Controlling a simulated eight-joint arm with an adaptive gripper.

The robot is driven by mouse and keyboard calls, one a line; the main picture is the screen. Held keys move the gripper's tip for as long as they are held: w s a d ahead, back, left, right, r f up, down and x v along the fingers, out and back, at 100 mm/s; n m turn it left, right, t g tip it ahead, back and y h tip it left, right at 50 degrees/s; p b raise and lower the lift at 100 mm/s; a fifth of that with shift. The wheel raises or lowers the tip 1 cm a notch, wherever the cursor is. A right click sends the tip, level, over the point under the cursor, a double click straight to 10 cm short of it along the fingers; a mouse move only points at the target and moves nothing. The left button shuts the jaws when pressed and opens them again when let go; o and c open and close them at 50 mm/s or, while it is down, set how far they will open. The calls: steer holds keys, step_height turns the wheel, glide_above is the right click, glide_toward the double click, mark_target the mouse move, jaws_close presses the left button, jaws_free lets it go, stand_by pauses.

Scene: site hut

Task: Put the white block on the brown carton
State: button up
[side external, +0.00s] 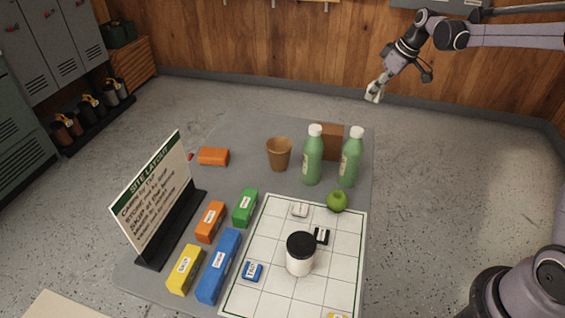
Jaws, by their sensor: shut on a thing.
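My gripper (376,88) is at the upper right, in front of the wood wall and above the floor beyond the table's far right corner. It is shut on a small whitish thing, which looks like the white block (373,96); the fingers cover part of it. The brown carton (332,131) stands at the back right of the table, partly hidden behind two green bottles. My gripper is apart from the carton, up and to its right. A small white labelled piece (299,209) lies on the white grid board.
Two green bottles (313,160) (350,162) stand right before the carton. A brown cup (279,153) is to their left, a green apple (337,201) in front. A white jar with a black lid (300,259), coloured blocks and a sign (152,190) occupy the nearer table.

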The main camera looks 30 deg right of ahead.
steer(key=shift+w+a+f, duration=0.15)
steer(key=shift+a+f, duration=0.05)
steer(key=shift+f, duration=0.15)
glide_above(326, 127)
steer(key=s, duration=0.1)
steer(key=f, duration=0.6)
steer(key=shift+s+d+f, duration=0.2)
steer(key=shift+d+f, duration=0.1)
steer(key=shift+f, duration=2.1)
steer(key=shift+f, duration=0.1)
steer(key=o, duration=1.2)
